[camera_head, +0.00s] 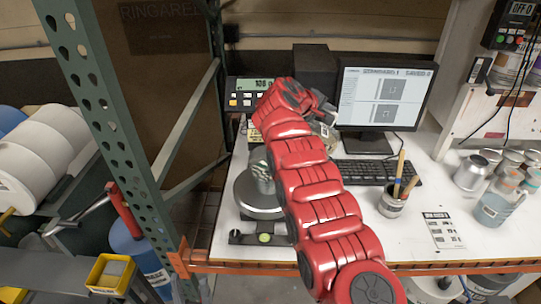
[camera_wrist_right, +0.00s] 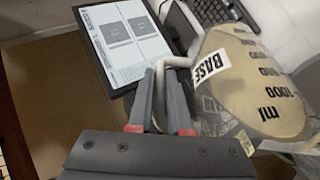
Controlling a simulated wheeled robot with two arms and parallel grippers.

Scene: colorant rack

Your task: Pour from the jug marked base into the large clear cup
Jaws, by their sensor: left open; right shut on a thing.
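The jug marked BASE (camera_wrist_right: 245,75) is clear and holds beige liquid. In the right wrist view it is strongly tilted, with its label and millilitre marks showing. My right gripper (camera_wrist_right: 160,95) is shut on its clear handle. In the head view my right arm hides most of the jug and the gripper. The large clear cup (camera_head: 262,166) stands upright on the round plate of the scale (camera_head: 258,202), just left of my right arm and partly hidden by it. I cannot tell how full it is. My left gripper is not clearly in view.
The scale's display (camera_head: 260,84) stands behind, beside a monitor (camera_head: 386,97) and keyboard (camera_head: 378,172). A small pot with brushes (camera_head: 393,204) and a bottle of bluish liquid (camera_head: 493,205) stand right. A green rack post (camera_head: 115,120) bounds the left.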

